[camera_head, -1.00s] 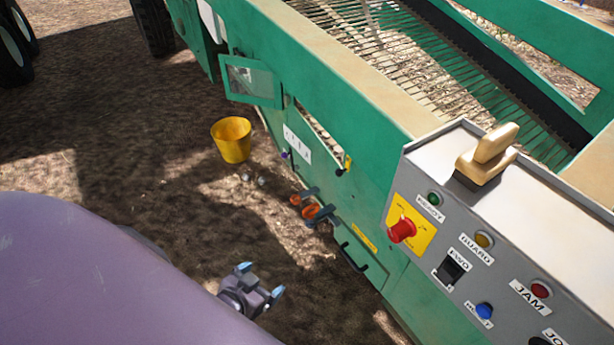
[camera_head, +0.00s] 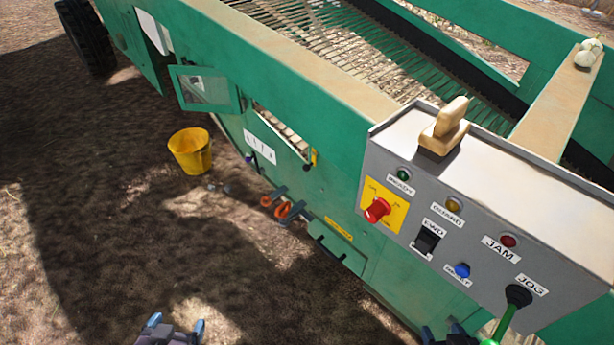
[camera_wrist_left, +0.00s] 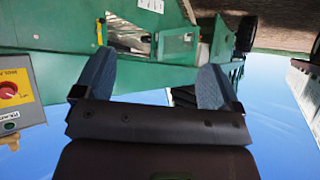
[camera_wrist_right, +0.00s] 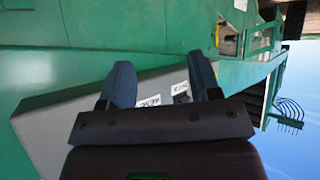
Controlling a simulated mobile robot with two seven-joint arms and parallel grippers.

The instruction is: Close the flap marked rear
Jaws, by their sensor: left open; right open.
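A green flap with a clear window (camera_head: 206,90) stands swung out from the machine's green side wall at upper left in the head view. An opening (camera_head: 282,130) shows in the wall to its right, with a yellow-and-black latch (camera_head: 312,158) at its right end. I cannot read a "rear" mark on any flap. A framed flap also shows in the left wrist view (camera_wrist_left: 178,45). My left gripper (camera_head: 178,325) is open and empty over the ground at the bottom, well apart from the flap. My right gripper (camera_head: 445,334) is open at the bottom edge, near the control panel.
The grey control panel (camera_head: 480,215) juts out at right, with a red knob (camera_head: 377,210) and a green-handled JOG lever (camera_head: 509,312). A yellow bucket (camera_head: 190,152) stands on the ground below the flap. Orange-handled parts (camera_head: 285,208) stick out low on the wall. Open dirt lies at left.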

